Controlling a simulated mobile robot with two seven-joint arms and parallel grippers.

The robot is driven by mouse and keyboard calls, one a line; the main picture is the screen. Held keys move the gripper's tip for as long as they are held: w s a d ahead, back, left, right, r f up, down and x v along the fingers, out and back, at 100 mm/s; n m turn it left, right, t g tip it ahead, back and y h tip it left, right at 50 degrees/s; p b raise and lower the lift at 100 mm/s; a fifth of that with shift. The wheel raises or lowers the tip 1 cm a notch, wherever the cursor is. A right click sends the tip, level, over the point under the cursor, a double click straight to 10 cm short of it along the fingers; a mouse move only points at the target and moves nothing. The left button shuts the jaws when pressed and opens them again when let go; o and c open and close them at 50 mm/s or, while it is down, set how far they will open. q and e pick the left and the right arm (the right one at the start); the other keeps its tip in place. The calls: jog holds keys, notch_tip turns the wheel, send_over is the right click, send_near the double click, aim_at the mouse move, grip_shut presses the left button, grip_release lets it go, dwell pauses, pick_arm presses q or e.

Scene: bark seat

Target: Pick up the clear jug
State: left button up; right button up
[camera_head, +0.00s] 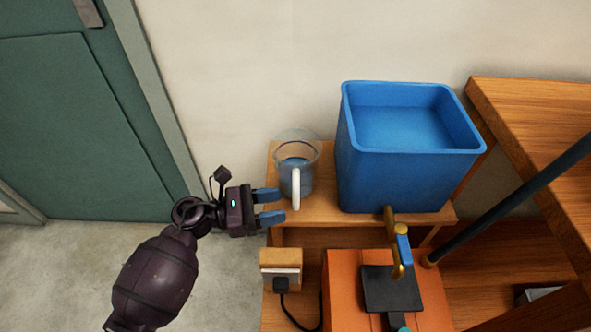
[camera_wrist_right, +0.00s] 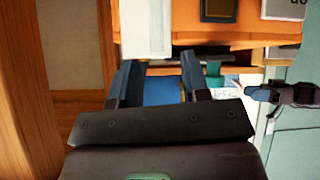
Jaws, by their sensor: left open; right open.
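The clear jug (camera_head: 309,153) stands upright on a small wooden shelf (camera_head: 322,211), left of a large blue tub. It has a pale handle (camera_head: 296,189) facing the front, and its lower part looks bluish. My left gripper (camera_head: 279,207) comes in from the left with its blue fingers apart. Its fingertips are right beside the handle and lower left side of the jug; whether they touch cannot be told. My right gripper (camera_wrist_right: 159,84) shows in the right wrist view, open, with nothing seen between its fingers. The jug is not recognisable in that view.
The blue tub (camera_head: 371,180) with a brass tap (camera_head: 390,226) stands close right of the jug. A wall is behind. A socket box (camera_head: 281,270) and an orange unit (camera_head: 343,292) are in front. A wooden counter (camera_head: 540,120) is at right. Floor (camera_head: 215,270) is clear at left.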

pick_arm(q)
jog(key=shift+w+d+f, duration=0.1)
jog(key=shift+w+d, duration=0.05)
jog(key=shift+d, duration=0.9)
jog(key=shift+w+d+f, duration=0.1)
jog(key=shift+d, duration=1)
jog(key=shift+w+d+f, duration=0.1)
jog(key=shift+w+d, duration=0.05)
jog(key=shift+d, duration=0.9)
jog(key=shift+r, duration=0.1)
grip_shut()
